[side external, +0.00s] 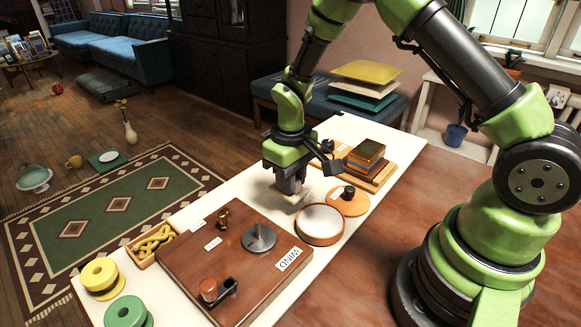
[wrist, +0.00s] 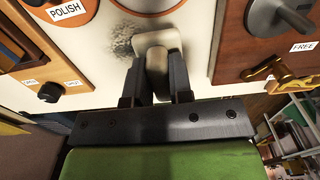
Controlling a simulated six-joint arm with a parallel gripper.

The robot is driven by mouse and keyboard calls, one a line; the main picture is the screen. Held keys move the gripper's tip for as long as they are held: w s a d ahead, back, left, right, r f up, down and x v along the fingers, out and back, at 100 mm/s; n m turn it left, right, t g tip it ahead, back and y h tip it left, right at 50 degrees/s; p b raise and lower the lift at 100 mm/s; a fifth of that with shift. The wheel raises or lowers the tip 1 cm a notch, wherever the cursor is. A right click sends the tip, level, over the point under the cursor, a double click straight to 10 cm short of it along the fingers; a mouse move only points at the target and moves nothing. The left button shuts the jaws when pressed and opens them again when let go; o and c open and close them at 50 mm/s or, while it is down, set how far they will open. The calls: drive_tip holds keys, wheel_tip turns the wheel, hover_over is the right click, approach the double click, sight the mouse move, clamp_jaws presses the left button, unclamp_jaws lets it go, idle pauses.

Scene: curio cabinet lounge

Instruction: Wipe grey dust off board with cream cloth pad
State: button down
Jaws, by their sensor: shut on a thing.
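My gripper (wrist: 157,82) is shut on the grip of a cream cloth pad (wrist: 158,41) in the wrist view. The pad's flat face lies at the white board (wrist: 210,12), and I cannot tell how firmly it touches. Grey dust (wrist: 122,42) shows on the board left of the pad, a dark speckled patch reaching up towards a round rim. In the side view my gripper (side external: 291,189) points down over the pale surface, between the dark wooden box and the stacked blocks. The pad and dust are hard to make out there.
A brown box with a WIND label (side external: 289,259) stands near. A round white-topped dish (side external: 320,222) and an orange disc with a black knob (side external: 349,204) sit close to my gripper. Stacked blocks (side external: 366,157) are behind it. Yellow (side external: 99,275) and green (side external: 124,311) spools stand front left.

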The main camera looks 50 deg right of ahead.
sight(319, 184)
wheel_tip(319, 184, down, 3)
drive_tip(key=shift+f, duration=0.2)
drive_tip(key=shift+d+f, duration=0.2)
drive_tip(key=shift+f, duration=0.05)
drive_tip(key=shift+d+f, duration=0.2)
drive_tip(key=shift+d, duration=1.35)
drive_tip(key=shift+d+r, duration=0.1)
drive_tip(key=shift+d, duration=3.25)
drive_tip(key=shift+a, duration=5.1)
drive_tip(key=shift+w+d, duration=0.15)
drive_tip(key=shift+w, duration=0.05)
drive_tip(key=shift+d, duration=4.95)
drive_tip(key=shift+a, duration=5.1)
drive_tip(key=shift+r, duration=4.05)
